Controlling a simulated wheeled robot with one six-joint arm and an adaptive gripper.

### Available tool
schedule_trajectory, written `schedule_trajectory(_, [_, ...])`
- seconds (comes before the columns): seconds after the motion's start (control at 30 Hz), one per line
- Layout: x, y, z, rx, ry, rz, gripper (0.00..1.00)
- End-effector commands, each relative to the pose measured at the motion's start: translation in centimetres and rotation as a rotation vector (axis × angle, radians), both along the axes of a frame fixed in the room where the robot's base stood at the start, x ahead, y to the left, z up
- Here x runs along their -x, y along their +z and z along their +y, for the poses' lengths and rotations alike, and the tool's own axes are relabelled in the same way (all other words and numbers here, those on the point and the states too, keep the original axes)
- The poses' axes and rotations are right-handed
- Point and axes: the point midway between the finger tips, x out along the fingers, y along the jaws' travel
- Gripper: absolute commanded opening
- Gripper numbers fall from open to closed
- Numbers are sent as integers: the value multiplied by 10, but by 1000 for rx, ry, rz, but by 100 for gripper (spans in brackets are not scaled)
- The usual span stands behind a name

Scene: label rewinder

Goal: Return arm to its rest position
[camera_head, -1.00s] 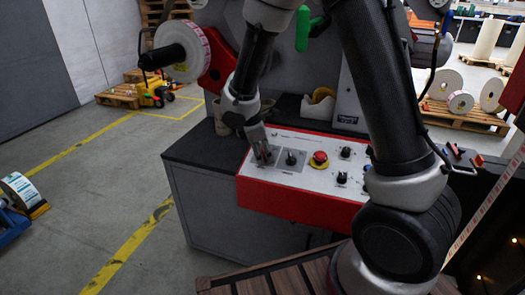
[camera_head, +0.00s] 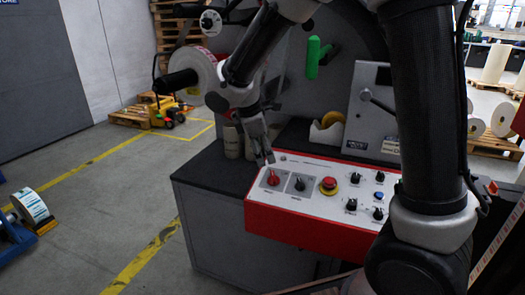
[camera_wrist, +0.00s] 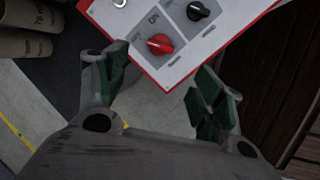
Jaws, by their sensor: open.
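My gripper (camera_head: 265,152) is open and empty, just above the left end of the red and white control panel (camera_head: 333,174). In the wrist view my gripper (camera_wrist: 158,95) shows two green-padded fingers spread apart, with the red rotary switch (camera_wrist: 159,45) beyond them, clear of both. That red switch also shows in the head view (camera_head: 273,178), just below the fingertips. A black rotary switch (camera_head: 299,184) sits to its right. My arm bends over the panel from the right side of the head view.
A label roll (camera_head: 203,78) on a black spindle is left of my arm. Cardboard cores (camera_head: 232,141) and a tape dispenser (camera_head: 327,130) stand behind the panel. A grey machine housing (camera_head: 373,110) rises at the back.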

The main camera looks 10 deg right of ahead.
Motion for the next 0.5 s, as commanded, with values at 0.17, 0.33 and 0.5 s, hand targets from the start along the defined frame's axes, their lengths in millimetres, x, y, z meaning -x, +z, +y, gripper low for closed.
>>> schedule_trajectory(0.17, [8,-4,-3,-15,-107,-4,68])
schedule_trajectory(0.33, [65,-3,-32,-85,-424,21,68])
schedule_trajectory(0.5, [114,26,-76,-208,-733,-11,68])
